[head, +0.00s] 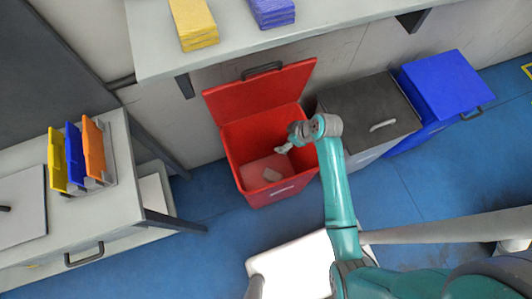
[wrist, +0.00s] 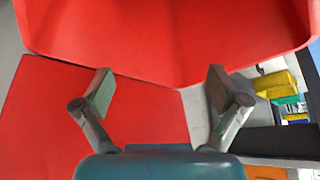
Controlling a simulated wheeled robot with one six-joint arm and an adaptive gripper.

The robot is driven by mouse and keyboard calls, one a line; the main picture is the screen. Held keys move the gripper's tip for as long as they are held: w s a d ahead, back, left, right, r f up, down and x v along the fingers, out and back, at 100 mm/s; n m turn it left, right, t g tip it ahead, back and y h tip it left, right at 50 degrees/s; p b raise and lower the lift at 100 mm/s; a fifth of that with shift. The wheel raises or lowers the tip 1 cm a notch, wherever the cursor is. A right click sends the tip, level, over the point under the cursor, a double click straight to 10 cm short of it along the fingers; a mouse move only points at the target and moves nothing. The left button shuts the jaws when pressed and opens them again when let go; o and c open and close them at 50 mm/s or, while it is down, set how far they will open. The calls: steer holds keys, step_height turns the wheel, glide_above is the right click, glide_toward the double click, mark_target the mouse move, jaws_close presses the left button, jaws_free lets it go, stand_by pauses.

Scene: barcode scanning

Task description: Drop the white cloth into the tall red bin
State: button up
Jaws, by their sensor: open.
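The tall red bin (head: 270,192) stands open on the blue floor in the head view, its lid tipped back. My gripper (head: 284,149) is over the right part of the bin's opening. In the wrist view my gripper (wrist: 158,88) has its fingers apart with nothing between them. Red bin surfaces (wrist: 170,40) fill much of that view, and no cloth shows there.
A grey bin with a dark lid (head: 368,112) and a blue bin (head: 440,90) stand right of the red one. A shelf (head: 350,12) with yellow and blue stacks (head: 195,22) overhangs behind. A left table (head: 120,215) carries coloured folders (head: 75,157).

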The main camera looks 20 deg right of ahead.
steer(key=shift+v, duration=2.75)
